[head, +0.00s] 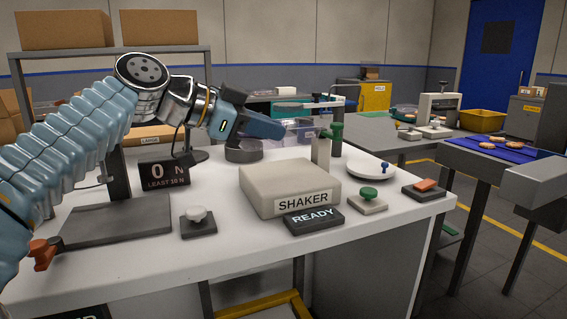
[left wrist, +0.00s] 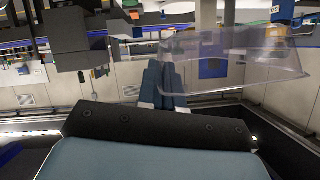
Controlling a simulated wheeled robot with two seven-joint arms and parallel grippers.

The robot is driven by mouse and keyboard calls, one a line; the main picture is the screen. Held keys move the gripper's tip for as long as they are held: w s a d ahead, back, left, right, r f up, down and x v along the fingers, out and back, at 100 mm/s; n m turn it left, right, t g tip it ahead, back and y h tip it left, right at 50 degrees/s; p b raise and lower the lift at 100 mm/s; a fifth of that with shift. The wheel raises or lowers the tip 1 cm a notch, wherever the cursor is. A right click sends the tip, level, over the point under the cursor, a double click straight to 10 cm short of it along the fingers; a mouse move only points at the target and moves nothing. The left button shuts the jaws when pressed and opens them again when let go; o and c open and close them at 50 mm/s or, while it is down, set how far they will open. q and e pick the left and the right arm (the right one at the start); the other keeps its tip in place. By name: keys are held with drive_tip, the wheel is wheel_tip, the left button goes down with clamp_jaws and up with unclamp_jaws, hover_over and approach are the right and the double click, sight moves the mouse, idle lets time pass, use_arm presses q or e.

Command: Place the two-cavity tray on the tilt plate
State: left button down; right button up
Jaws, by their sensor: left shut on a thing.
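A clear tray (head: 301,131) shows at the tip of my left gripper (head: 272,128), above the back of the white table. Its cavities cannot be made out. My left gripper is shut on it; the contact itself is hard to see. In the left wrist view the see-through tray (left wrist: 235,62) hangs in the upper right, beyond the dark gripper body. I cannot tell for sure which thing is the tilt plate; a pale round plate (head: 352,171) with a blue knob stands at the table's right. My right gripper is not in view.
A beige box marked SHAKER (head: 272,185) stands mid-table with a READY sign (head: 313,220) before it.

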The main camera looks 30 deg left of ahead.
use_arm(q)
drive_tip(key=w+f, duration=0.1)
drive_tip(key=f, duration=0.1)
drive_tip(key=w+d+f, duration=0.1)
drive_tip(key=w+f, duration=0.1)
drive_tip(key=shift+w+d+f+b, duration=0.1)
drive_tip(key=shift+f+b, duration=0.05)
drive_tip(key=shift+f, duration=0.65)
drive_tip(key=shift+w+f+b, duration=0.1)
drive_tip(key=shift+f+b, duration=0.05)
drive_tip(key=shift+f, duration=0.65)
drive_tip(key=c, duration=1.3)
unclamp_jaws()
